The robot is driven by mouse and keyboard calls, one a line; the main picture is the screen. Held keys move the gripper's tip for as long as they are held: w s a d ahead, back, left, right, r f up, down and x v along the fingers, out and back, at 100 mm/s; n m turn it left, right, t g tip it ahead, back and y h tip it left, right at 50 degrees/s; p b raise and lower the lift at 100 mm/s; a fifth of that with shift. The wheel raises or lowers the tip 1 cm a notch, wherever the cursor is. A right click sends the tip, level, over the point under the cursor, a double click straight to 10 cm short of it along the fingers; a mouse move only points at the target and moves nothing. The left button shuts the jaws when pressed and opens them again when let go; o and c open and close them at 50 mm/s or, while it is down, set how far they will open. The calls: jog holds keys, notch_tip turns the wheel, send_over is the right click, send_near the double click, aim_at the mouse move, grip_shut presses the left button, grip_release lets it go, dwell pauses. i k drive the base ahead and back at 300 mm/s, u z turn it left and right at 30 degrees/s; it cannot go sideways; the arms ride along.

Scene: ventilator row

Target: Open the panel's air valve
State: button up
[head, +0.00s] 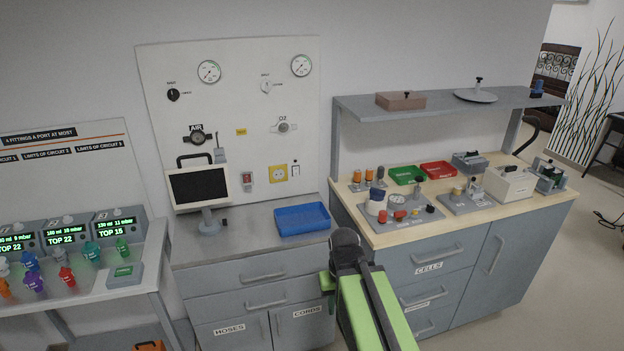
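The pale panel (240,70) stands against the wall behind the left counter. Its air valve (197,139), under a dark AIR label, is a round fitting with a dark handle that appears to lie crosswise. The O2 valve (284,127) is to its right, with a light handle. My green and black arm reaches up from the bottom. My gripper (328,283) is mostly hidden by the arm's dark joint, low in front of the counter and well away from the air valve. I cannot see its fingertips or anything held.
A monitor (198,188) stands on the grey counter (255,219) just below the air valve, with a dark arch above it. A blue tray (302,219) lies to its right. The wooden-topped bench (470,228) at right is crowded. Two gauges and two selector knobs sit above on the panel.

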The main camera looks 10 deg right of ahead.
aim_at(173, 95)
jog(key=u, duration=0.2)
jog(key=i, duration=0.9)
jog(key=u, duration=0.3)
jog(key=k, duration=1.4)
jog(key=u, duration=0.45)
jog(key=i, duration=0.6)
